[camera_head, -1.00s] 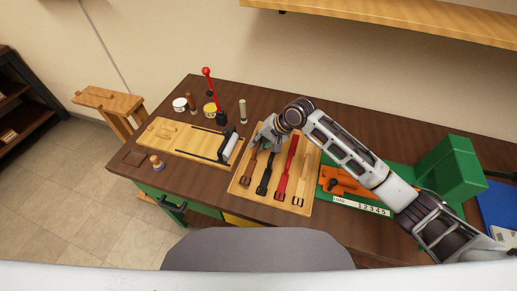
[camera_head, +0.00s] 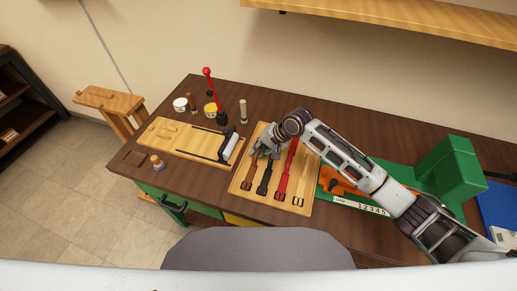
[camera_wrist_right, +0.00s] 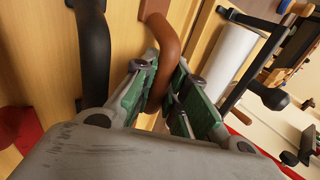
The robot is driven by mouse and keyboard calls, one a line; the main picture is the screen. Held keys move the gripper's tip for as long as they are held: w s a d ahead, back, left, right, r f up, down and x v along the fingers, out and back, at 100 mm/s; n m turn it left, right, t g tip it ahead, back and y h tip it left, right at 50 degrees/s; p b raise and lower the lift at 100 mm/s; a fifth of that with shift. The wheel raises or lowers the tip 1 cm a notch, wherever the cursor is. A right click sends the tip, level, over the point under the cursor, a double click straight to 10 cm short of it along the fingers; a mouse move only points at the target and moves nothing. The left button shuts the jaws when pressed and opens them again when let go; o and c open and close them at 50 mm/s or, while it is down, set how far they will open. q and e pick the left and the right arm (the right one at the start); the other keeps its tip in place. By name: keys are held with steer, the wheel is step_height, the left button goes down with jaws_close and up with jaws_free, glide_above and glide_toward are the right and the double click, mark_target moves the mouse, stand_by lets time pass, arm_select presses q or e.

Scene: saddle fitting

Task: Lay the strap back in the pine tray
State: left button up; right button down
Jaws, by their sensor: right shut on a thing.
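The pine tray (camera_head: 238,183) lies on the dark bench with several straps side by side in it. The brown strap (camera_head: 250,175) is at the left, then the black strap (camera_head: 265,180) and the red strap (camera_head: 285,172). My right gripper (camera_head: 263,150) is over the tray's upper left part. In the right wrist view, its green-padded fingers (camera_wrist_right: 165,97) are shut on the brown strap (camera_wrist_right: 166,45), which bends between them. The black strap (camera_wrist_right: 93,50) runs beside the gripper there. My right arm hides part of the tray. My left gripper is out of view.
A light board (camera_head: 185,138) with a white roll (camera_head: 231,148) is close left of the tray. A red-knobbed lever press (camera_head: 214,95) and small pots stand behind. A green mat with an orange tool (camera_head: 335,181) and a green block (camera_head: 452,167) are at right.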

steer(key=c, duration=1.4)
jaws_free()
steer(key=shift+c, duration=0.2)
steer(key=v, duration=1.2)
steer(key=shift+s, duration=0.1)
